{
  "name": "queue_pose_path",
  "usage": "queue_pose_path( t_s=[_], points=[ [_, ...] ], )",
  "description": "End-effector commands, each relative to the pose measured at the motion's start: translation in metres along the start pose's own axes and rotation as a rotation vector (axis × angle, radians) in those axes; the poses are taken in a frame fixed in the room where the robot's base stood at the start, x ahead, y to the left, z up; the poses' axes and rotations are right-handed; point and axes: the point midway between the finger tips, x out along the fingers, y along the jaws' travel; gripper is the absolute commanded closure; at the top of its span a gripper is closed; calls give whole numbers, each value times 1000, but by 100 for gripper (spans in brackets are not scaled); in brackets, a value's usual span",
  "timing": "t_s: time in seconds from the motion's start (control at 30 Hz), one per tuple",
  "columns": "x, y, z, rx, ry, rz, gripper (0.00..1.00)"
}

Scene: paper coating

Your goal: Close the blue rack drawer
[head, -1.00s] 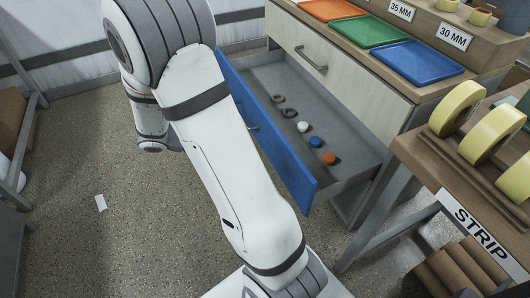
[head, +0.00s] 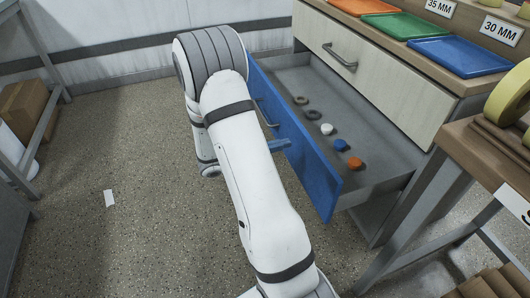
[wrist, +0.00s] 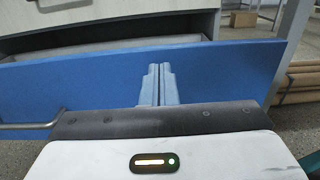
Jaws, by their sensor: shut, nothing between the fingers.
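The blue rack drawer (head: 318,178) stands open below a pale drawer, its grey inside showing. Its blue front also spans the wrist view (wrist: 225,70). The bar handle (head: 265,112) is on the front, and shows at the left in the wrist view (wrist: 30,125). My gripper (wrist: 159,70) is shut and empty, its fingertips pointing at the blue front to the right of the handle. In the head view my gripper (head: 280,144) is partly hidden by my arm. The fingertips are at or very near the front; I cannot tell if they touch.
Several small rings and caps, such as an orange cap (head: 355,163), lie in the drawer. The closed pale drawer (head: 375,75) is above it, with coloured trays (head: 460,56) on top. A wooden stand (head: 480,150) is close on the right. Floor is free at left.

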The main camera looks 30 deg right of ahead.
Motion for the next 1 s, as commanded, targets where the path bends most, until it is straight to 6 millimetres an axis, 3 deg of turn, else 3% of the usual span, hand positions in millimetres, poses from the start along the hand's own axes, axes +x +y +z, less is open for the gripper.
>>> queue_pose_path(
  t_s=[0.1, 0.3, 1.0],
  points=[
    [22, -1, -3, 1, 1, -4, 100],
    [42, -1, -2, 0, 1, -3, 100],
    [53, 3, 1, -2, 2, 17, 100]
  ],
)
